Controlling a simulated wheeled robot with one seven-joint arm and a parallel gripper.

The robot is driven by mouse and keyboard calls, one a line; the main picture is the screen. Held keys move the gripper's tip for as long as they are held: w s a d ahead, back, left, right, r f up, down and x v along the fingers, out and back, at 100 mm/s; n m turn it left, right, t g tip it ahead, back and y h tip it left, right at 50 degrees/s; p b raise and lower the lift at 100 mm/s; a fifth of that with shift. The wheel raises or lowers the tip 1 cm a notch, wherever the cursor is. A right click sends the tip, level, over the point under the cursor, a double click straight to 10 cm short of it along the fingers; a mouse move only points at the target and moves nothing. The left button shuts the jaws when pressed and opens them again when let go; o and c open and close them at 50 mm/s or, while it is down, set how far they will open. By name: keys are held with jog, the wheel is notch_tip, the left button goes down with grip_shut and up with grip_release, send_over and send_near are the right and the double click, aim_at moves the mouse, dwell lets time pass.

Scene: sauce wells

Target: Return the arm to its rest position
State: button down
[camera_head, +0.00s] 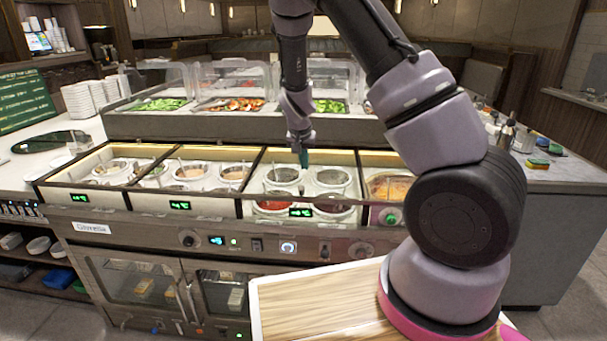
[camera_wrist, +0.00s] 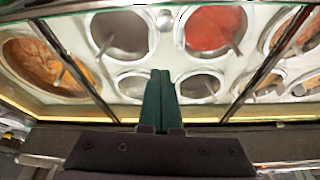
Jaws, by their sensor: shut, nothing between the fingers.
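My gripper (camera_head: 303,158) is in the head view, hanging from my arm above the sauce wells, fingers pointing down. In the wrist view its two green fingers (camera_wrist: 159,100) are pressed together with nothing between them. Below it in the head view are round white wells with dark sauce (camera_head: 333,177) and red sauce (camera_head: 272,205). The wrist view also shows the red sauce (camera_wrist: 207,30), with a spoon handle in it, beyond the fingertips. The fingertips appear close over the wells; their exact height is hard to tell.
Metal dividers (camera_wrist: 270,62) separate the wells. A clear guard and trays of vegetables (camera_head: 230,104) stand behind. Stacked white bowls (camera_head: 84,101) stand at the left. A wooden board (camera_head: 315,305) lies in front. Bottles (camera_head: 506,133) and sponges (camera_head: 537,163) sit on the right counter.

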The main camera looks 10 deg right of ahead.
jog(key=s+d+r+y, duration=0.1)
jog(key=s+r, duration=0.4)
jog(key=r, duration=0.3)
jog(key=s+d+r+t+y, duration=0.1)
jog(key=s+r+y, duration=0.1)
jog(key=s+r, duration=0.5)
jog(key=s+d+r+y, duration=0.1)
jog(key=s+r, duration=0.2)
jog(key=r, duration=0.7)
jog(key=s+r+t, duration=0.1)
jog(key=s+r, duration=0.3)
jog(key=s, duration=0.3)
jog(key=s+d+r+n+t, duration=0.1)
jog(key=s+r, duration=0.3)
jog(key=s, duration=0.4)
jog(key=shift+s+d, duration=0.15)
jog(key=shift+d, duration=0.15)
jog(key=c, duration=1.5)
grip_release()
jog(key=shift+r, duration=0.1)
jog(key=shift+c, duration=0.2)
